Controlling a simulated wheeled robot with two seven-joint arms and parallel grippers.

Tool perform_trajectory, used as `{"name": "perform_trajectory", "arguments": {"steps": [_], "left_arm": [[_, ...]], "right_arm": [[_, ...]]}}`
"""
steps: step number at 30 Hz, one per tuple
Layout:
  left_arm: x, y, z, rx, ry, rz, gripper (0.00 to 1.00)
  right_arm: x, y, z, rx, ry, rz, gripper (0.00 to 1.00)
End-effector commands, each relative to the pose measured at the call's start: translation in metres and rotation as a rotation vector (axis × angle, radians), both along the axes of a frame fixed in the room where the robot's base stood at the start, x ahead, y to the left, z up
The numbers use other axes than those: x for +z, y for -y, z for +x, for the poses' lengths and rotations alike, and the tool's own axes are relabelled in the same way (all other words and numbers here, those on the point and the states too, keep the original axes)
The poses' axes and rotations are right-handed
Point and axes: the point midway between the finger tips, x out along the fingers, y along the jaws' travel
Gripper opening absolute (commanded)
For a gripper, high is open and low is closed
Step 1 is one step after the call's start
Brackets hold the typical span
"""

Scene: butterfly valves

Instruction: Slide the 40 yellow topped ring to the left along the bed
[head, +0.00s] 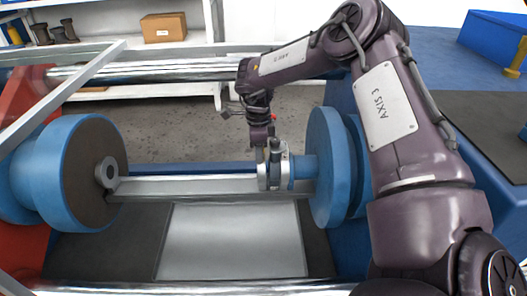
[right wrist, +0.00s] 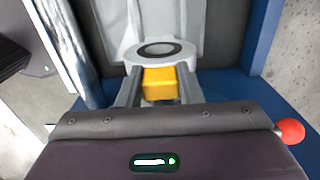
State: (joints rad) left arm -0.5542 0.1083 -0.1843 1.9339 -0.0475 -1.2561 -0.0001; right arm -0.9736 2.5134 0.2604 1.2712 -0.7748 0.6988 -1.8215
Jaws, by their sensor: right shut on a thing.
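The ring (head: 276,178) is a light grey piece standing on the right end of the silver bed (head: 185,187), close to the right blue disc. In the right wrist view its yellow top (right wrist: 160,83) shows between my two fingers, with a grey round part with a dark centre (right wrist: 158,49) just beyond. My right gripper (head: 267,150) comes down from above and is shut on the ring's top. No number is readable on it. My left gripper is not in view.
A large blue disc (head: 327,167) stands right of the ring; another blue disc with a dark face (head: 85,172) stands at the bed's left end. The bed between them is clear. A cardboard box (head: 163,27) sits behind on a white bench.

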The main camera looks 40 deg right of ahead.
Motion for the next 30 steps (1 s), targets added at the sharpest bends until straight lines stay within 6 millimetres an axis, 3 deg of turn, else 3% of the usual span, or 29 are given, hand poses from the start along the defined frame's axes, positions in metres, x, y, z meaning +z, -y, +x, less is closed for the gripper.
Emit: {"name": "perform_trajectory", "arguments": {"steps": [1,30], "left_arm": [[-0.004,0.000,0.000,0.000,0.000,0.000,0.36],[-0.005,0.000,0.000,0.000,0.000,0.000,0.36]], "right_arm": [[-0.008,-0.006,-0.001,0.010,-0.007,0.010,0.00],[-0.007,-0.029,0.018,0.012,-0.005,0.011,0.00]]}}
